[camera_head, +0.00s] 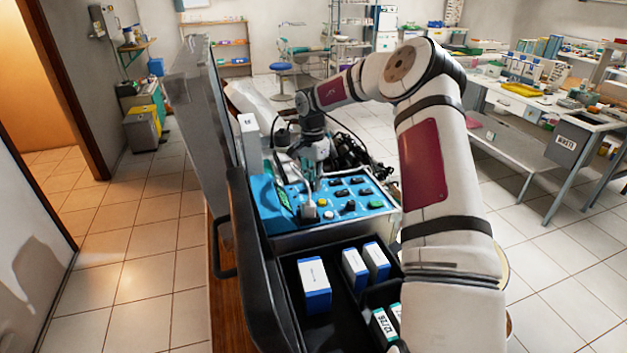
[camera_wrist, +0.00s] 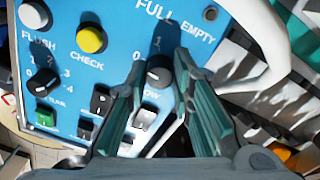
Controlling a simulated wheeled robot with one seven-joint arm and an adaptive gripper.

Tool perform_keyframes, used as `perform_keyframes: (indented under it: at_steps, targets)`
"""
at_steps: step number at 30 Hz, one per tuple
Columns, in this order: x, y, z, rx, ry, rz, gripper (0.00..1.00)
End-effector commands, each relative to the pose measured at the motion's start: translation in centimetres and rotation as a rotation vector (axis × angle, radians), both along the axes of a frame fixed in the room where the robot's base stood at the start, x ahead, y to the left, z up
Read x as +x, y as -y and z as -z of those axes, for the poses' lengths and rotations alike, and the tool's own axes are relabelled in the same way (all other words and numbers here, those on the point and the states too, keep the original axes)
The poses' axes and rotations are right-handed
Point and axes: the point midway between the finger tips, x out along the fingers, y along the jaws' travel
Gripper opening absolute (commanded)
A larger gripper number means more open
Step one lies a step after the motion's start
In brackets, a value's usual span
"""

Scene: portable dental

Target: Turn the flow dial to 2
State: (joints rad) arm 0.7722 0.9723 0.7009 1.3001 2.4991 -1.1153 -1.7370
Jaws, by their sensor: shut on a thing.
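The blue control panel (camera_head: 268,216) sits in an open case in the head view and fills much of the wrist view (camera_wrist: 112,18). The flow dial (camera_wrist: 158,72) is a dark round knob with a lighter top, below the words FULL and EMPTY. Its label is partly covered, with "OW" showing. My gripper (camera_wrist: 160,68) is over the panel, with one finger on each side of the dial, shut on it. Most of the dial's numbers are hidden, so I cannot tell its setting. In the head view my gripper (camera_head: 315,172) hides the dial.
A second numbered dial (camera_wrist: 42,82), a yellow CHECK button (camera_wrist: 91,39), a green switch (camera_wrist: 46,117) and several black switches are nearby on the panel. Blue-and-white boxes (camera_head: 314,285) stand in the case's front tray. The case's raised lid (camera_head: 200,95) stands left of the panel.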

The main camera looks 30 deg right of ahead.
Motion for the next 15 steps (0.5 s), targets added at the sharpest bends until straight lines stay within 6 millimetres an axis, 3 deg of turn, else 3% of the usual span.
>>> perform_keyframes:
  at_steps: [15]
  targets:
    - [0.10, 0.12, -0.07, 0.007, -0.022, 0.471, 0.00]
